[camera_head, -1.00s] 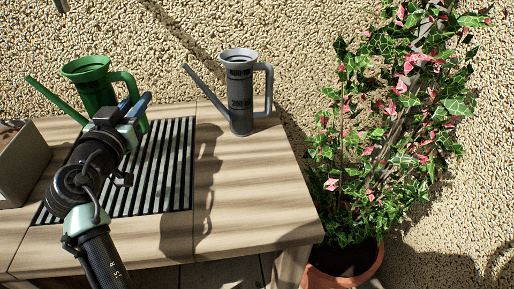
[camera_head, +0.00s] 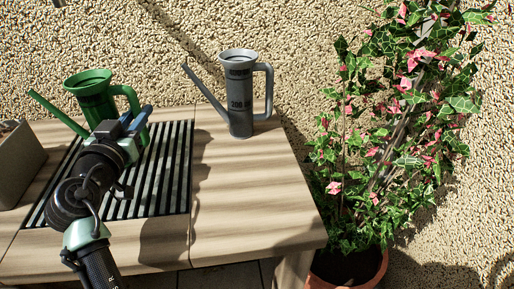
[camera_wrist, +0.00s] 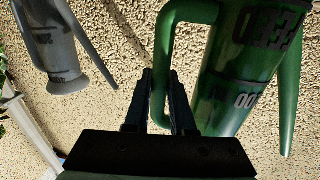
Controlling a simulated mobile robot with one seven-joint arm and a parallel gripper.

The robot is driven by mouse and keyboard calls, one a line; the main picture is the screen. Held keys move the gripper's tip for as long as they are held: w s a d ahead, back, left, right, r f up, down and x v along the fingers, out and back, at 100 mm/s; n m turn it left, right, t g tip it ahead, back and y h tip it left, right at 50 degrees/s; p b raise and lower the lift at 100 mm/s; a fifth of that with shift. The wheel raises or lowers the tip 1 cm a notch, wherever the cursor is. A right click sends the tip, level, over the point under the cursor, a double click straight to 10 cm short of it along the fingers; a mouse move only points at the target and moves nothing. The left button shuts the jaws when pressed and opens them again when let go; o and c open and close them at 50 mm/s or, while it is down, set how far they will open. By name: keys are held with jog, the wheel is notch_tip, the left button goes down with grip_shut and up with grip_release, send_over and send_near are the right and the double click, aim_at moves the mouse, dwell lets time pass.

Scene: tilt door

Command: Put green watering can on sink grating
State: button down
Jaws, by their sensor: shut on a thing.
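The green watering can (camera_head: 92,92) is at the back left of the table in the head view, over the far left part of the dark slatted sink grating (camera_head: 165,168). It looks roughly upright, with its spout to the left and its handle to the right. My gripper (camera_head: 138,116) is shut on the handle. In the wrist view my fingers (camera_wrist: 173,85) close around the lower handle of the green can (camera_wrist: 250,75). My gripper hides the can's base in the head view, so I cannot tell whether it touches the grating.
A grey watering can (camera_head: 240,100) stands on the wooden table (camera_head: 255,185), right of the grating. A box-like planter (camera_head: 18,165) is at the left edge. A potted ivy (camera_head: 385,140) stands right of the table. The rough wall is behind. The table's front right is clear.

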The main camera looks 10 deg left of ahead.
jog(key=shift+f+b, duration=0.3)
jog(key=shift+b, duration=0.05)
jog(key=c, duration=0.7)
grip_release()
jog(key=shift+s, duration=0.1)
jog(key=shift+s+d+p, duration=0.1)
jog(key=shift+s+d, duration=0.05)
jog(key=shift+s, duration=1.15)
jog(key=shift+s+d+p, duration=0.15)
jog(key=shift+s+d, duration=0.05)
jog(key=shift+s, duration=1.05)
jog(key=shift+s+d+p, duration=0.1)
jog(key=shift+s+d, duration=0.05)
jog(key=shift+s, duration=1.15)
jog(key=shift+s, duration=0.1)
jog(key=s, duration=0.4)
jog(key=s+d, duration=0.1)
jog(key=s, duration=0.7)
jog(key=shift+s+d, duration=0.25)
jog(key=shift+s, duration=0.15)
